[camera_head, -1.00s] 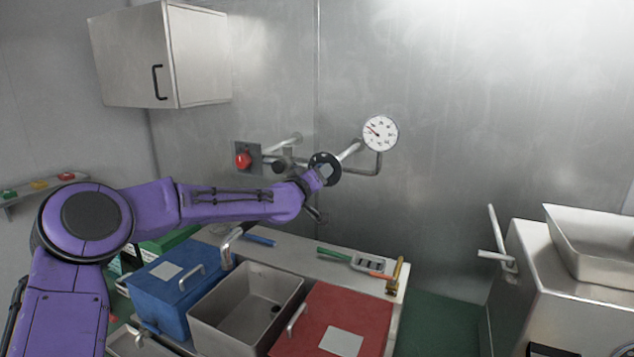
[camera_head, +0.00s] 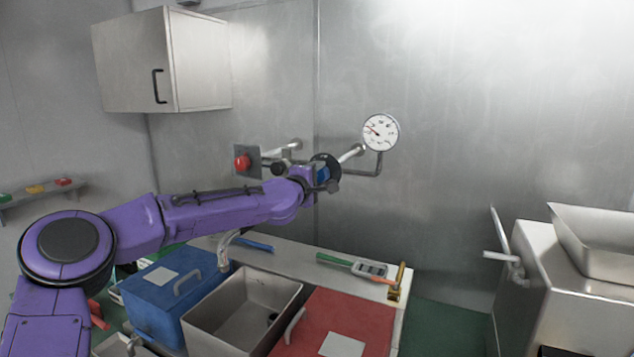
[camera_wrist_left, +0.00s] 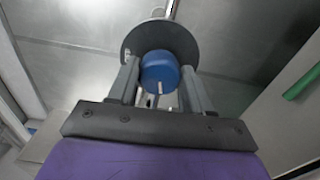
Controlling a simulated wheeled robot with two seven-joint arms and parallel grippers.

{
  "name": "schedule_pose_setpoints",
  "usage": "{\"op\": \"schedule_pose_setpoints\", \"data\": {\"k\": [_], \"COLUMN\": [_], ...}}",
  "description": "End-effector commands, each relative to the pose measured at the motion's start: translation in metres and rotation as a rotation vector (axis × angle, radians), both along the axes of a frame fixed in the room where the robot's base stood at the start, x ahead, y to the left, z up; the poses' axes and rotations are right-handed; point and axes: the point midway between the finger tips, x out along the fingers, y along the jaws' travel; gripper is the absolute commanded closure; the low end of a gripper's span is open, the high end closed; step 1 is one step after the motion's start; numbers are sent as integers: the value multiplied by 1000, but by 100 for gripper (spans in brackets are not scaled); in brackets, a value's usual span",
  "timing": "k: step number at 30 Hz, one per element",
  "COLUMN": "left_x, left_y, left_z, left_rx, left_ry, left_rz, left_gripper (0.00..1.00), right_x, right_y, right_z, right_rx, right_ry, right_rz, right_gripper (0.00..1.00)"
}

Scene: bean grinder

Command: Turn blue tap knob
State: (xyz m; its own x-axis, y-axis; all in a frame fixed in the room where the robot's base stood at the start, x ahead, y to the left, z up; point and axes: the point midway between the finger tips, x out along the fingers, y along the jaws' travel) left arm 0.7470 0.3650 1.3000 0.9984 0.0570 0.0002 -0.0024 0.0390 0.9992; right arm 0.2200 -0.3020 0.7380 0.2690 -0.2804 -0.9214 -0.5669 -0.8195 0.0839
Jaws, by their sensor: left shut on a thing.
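The blue tap knob (camera_wrist_left: 160,72) shows in the left wrist view as a round blue cap with a white mark, in front of a dark grey disc (camera_wrist_left: 158,40). My left gripper (camera_wrist_left: 160,84) has one finger on each side of the knob and is shut on it. In the head view the left gripper (camera_head: 322,178) is at the pipes on the back wall, below and left of the gauge. Only a small part of the blue knob (camera_head: 323,174) shows there, with the rest hidden by the gripper. My right gripper is not in view.
A white pressure gauge (camera_head: 381,132) is right of the gripper, on the pipe. A red button (camera_head: 242,162) on a grey plate is to its left. Below are a blue box (camera_head: 165,310), a steel sink (camera_head: 205,328) and a red lid (camera_head: 365,317). A wall cabinet (camera_head: 135,62) hangs upper left.

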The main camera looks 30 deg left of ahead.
Motion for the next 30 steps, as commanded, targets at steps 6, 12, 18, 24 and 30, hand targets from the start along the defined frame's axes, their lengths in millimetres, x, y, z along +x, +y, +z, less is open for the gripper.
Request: {"op": "schedule_pose_setpoints", "data": {"k": [6,12,18,24,30], "left_x": [0,0,1,1,1], "left_y": [0,0,-1,0,-1], "left_z": [-8,-7,-7,-7,-6], "left_rx": [-204,-386,-541,-654,-717], "left_ry": [-3,-13,-21,-27,-31], "left_rz": [-1,0,1,1,1], "left_gripper": [81,81,81,81,81], "right_x": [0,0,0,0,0], "right_y": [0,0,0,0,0], "right_z": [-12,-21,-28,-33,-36], "right_rx": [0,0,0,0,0], "right_ry": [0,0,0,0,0], "right_rz": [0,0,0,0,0], "right_gripper": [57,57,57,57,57]}}
